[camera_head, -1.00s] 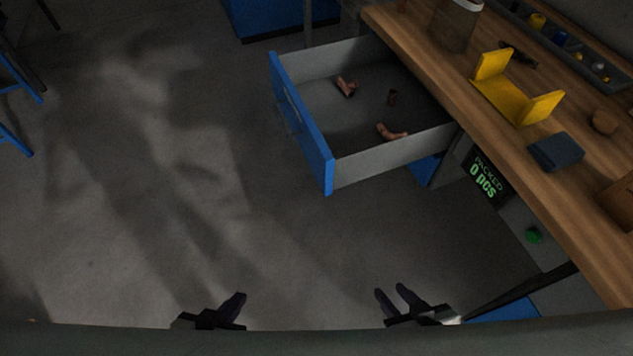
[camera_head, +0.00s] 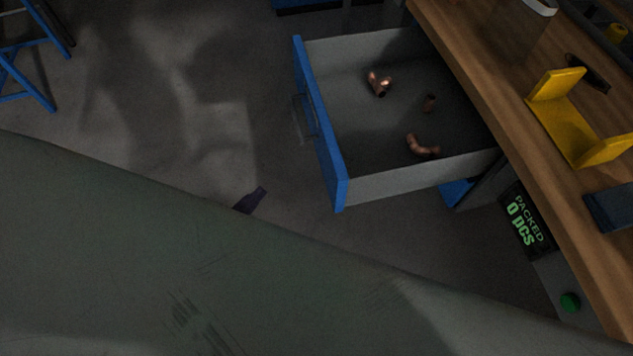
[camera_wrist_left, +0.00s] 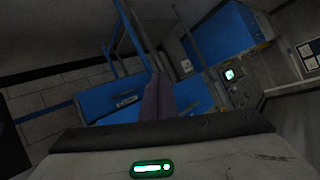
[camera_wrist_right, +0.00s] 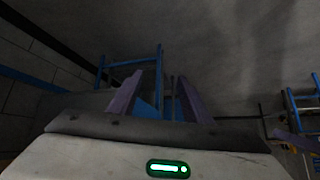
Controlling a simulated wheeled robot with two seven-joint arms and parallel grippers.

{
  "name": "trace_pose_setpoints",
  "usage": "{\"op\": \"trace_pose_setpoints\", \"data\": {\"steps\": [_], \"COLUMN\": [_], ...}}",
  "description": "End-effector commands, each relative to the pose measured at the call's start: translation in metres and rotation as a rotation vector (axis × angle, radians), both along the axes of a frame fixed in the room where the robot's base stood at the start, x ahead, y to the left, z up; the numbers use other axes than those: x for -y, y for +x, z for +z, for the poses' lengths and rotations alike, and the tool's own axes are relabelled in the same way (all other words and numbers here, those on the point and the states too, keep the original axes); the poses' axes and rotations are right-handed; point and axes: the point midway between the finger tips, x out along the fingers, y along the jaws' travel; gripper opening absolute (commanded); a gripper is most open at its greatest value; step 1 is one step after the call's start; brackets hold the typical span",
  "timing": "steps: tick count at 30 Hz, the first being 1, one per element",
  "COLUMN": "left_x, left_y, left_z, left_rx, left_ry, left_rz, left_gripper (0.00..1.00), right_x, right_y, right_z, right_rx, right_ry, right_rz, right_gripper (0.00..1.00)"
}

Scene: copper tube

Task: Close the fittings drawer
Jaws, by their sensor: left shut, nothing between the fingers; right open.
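The fittings drawer (camera_head: 405,185) stands pulled out from under the wooden bench in the head view. It has grey walls, a blue front (camera_head: 321,125) and a handle (camera_head: 303,119) on its outer face. Several copper fittings (camera_head: 421,146) lie inside it. My left gripper (camera_head: 251,199) shows only as a dark fingertip past my arm, apart from the drawer front and below it in the picture. In the left wrist view its fingers (camera_wrist_left: 159,95) are together and empty. My right gripper is hidden in the head view; in the right wrist view its fingers (camera_wrist_right: 152,96) are apart and empty.
The wooden bench (camera_head: 490,85) holds a yellow bracket (camera_head: 571,130) and a dark blue block (camera_head: 612,206). A display reading PACKED 0 pcs (camera_head: 527,219) and a green button (camera_head: 570,302) are below its edge. A blue-framed stool (camera_head: 30,65) stands at upper left. Floor before the drawer is clear.

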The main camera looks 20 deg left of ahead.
Motion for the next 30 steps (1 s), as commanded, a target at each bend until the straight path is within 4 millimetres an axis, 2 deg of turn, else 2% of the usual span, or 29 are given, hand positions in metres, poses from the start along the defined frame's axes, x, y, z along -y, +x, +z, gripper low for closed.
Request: {"op": "trace_pose_setpoints", "data": {"steps": [1,3,5,8,12,16,20,23,30], "left_x": [-0.019,-0.031,-0.032,-0.023,-0.009,-0.003,0.003,0.013,0.053], "left_y": [0.015,0.027,0.030,0.020,-0.006,-0.026,-0.032,-0.026,0.002], "left_z": [0.004,0.031,0.051,0.071,0.076,0.073,0.073,0.074,0.076], "left_rx": [0.135,0.327,0.480,0.690,0.886,0.976,1.008,1.012,1.013], "left_ry": [0.115,0.275,0.403,0.586,0.757,0.831,0.851,0.853,0.850], "left_rz": [-0.069,-0.190,-0.311,-0.524,-0.790,-0.947,-1.004,-1.007,-1.002], "left_gripper": [0.00,0.00,0.00,0.00,0.00,0.00,0.00,0.00,0.00], "right_x": [-0.002,-0.004,-0.007,-0.012,-0.016,-0.017,-0.017,-0.017,-0.017], "right_y": [0.000,0.004,0.009,0.018,0.025,0.026,0.026,0.025,0.022], "right_z": [-0.024,-0.036,-0.042,-0.051,-0.061,-0.065,-0.064,-0.063,-0.060], "right_rx": [0.001,0.010,0.021,0.042,0.056,0.057,0.059,0.056,0.053], "right_ry": [0.000,0.002,0.003,0.008,0.012,0.012,0.012,0.012,0.013], "right_rz": [0.004,0.009,0.013,0.021,0.026,0.028,0.029,0.029,0.028], "right_gripper": [0.45,0.45,0.45,0.45,0.45,0.45,0.45,0.45,0.45]}}
